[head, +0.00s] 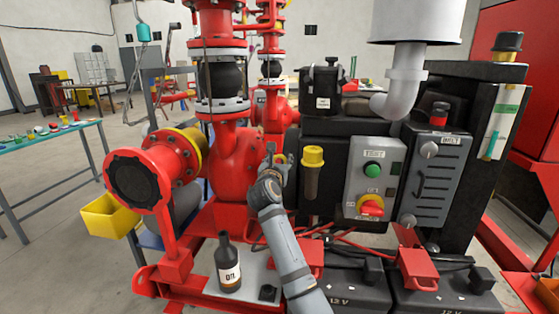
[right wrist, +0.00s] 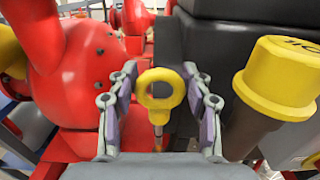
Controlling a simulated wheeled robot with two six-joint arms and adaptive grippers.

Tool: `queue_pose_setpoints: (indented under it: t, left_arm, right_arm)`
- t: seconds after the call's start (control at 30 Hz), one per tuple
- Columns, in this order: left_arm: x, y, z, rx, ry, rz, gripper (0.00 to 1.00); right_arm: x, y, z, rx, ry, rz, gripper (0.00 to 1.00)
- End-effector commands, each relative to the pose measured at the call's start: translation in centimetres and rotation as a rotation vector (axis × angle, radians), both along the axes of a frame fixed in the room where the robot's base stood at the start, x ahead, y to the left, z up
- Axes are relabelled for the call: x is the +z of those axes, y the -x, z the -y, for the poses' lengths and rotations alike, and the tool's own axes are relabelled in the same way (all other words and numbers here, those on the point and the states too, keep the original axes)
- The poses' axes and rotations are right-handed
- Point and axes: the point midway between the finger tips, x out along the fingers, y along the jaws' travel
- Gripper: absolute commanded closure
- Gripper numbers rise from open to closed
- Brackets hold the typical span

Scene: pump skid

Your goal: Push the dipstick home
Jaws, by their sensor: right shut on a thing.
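The dipstick has a yellow ring handle (right wrist: 160,104) and a thin stem that runs down from it in the right wrist view. The ring also shows small beside the engine in the head view (head: 281,158). My right gripper (head: 277,157) is shut on the dipstick, with the ring between its two fingers in the right wrist view (right wrist: 159,86). The lower stem and its tube are mostly hidden, so I cannot tell how deep the dipstick sits. My left gripper is not in view.
A yellow-capped filler neck (head: 313,157) stands close right of the gripper. The red pump casing (head: 234,165) is close on the left. A control box (head: 374,178) is further right. A dark oil bottle (head: 228,265) stands on a plate below, left of my forearm.

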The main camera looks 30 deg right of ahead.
Motion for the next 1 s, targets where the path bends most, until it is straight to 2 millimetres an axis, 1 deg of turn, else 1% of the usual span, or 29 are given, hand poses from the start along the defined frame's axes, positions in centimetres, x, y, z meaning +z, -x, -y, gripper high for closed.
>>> queue_pose_setpoints:
  t: [0.07, 0.17, 0.2, 0.27, 0.3, 0.4, 0.53, 0.8, 0.83, 0.93, 0.97, 1.0]
  left_arm:
    - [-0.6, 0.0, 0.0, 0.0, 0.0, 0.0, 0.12]
    - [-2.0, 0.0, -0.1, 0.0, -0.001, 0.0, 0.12]
    - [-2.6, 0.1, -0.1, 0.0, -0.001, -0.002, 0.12]
    - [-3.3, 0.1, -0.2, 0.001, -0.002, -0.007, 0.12]
    - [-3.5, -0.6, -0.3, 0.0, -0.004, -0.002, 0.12]
    - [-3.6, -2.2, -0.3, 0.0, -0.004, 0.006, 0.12]
    - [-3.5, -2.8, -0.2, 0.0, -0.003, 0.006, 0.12]
    - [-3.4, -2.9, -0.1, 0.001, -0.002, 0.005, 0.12]
    - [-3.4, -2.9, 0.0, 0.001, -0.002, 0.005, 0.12]
    - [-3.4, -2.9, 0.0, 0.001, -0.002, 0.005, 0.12]
    - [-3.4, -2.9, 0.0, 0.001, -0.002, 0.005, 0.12]
    - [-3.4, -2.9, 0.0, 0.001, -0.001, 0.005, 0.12]
  right_arm:
    - [-1.0, 0.0, 0.0, 0.0, 0.0, -0.002, 1.0]
    - [-3.5, 0.0, 0.0, -0.001, 0.0, -0.004, 1.0]
    - [-4.6, 0.0, 0.0, -0.002, 0.0, -0.004, 1.0]
    - [-6.0, 0.0, 0.0, -0.001, 0.0, -0.004, 1.0]
    - [-6.9, 0.0, 0.0, -0.002, -0.001, -0.003, 1.0]
    - [-8.4, 0.0, 0.0, -0.002, 0.0, -0.001, 1.0]
    - [-9.2, 0.0, 0.0, -0.001, -0.001, 0.0, 1.0]
    - [-9.4, 0.0, 0.0, -0.002, -0.003, -0.005, 1.0]
    - [-9.4, 0.0, 0.0, -0.002, -0.003, -0.006, 0.49]
    - [-9.4, 0.0, 0.0, -0.002, -0.003, -0.005, 0.36]
    - [-9.3, 0.0, 0.0, -0.002, -0.002, -0.005, 0.33]
    - [-9.3, 0.0, 0.0, -0.002, -0.002, -0.004, 0.33]
